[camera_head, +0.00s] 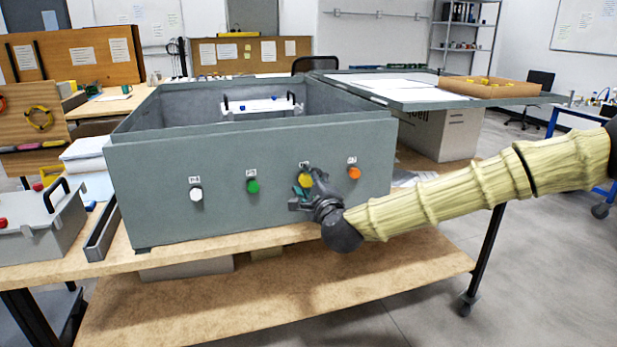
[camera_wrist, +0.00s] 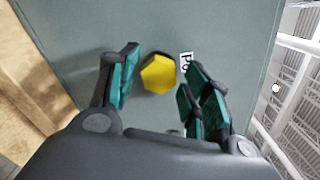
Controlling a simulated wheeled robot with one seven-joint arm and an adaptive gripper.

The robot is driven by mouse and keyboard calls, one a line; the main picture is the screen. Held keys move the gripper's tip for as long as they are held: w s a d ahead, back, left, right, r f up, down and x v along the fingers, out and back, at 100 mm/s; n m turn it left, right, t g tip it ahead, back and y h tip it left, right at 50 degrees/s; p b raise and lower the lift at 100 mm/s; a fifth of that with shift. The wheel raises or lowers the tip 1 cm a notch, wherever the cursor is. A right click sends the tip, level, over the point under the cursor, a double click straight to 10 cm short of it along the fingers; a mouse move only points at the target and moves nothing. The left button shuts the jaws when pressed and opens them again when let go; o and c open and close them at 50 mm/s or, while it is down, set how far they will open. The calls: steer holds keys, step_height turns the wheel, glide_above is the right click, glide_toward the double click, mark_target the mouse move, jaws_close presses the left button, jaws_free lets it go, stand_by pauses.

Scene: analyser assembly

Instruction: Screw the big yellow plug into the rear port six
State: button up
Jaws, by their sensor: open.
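The big yellow plug (camera_head: 305,181) sits at a port on the front-facing wall of the grey analyser box (camera_head: 150,200), under a small label. In the wrist view the yellow plug (camera_wrist: 158,73) shows as a hexagonal head against the grey wall, just beyond my fingertips. My gripper (camera_head: 308,192) is at the plug in the head view and partly covers it. In the wrist view my gripper (camera_wrist: 160,80) is open, with teal pads on both sides of the plug and a gap to each. I cannot tell how deep the plug sits; the port behind it is hidden.
A white plug (camera_head: 196,193), a green plug (camera_head: 253,186) and an orange plug (camera_head: 354,173) sit on the same wall. A grey case (camera_head: 40,230) stands at left. A cardboard tray (camera_head: 490,88) lies on the open lid (camera_head: 420,95) at right.

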steer(key=n+p, duration=0.1)
steer(key=n, duration=0.3)
steer(key=shift+a+r, duration=0.1)
steer(key=shift+r, duration=0.1)
steer(key=shift+f+n, duration=0.2)
steer(key=shift+n, duration=0.5)
jaws_close()
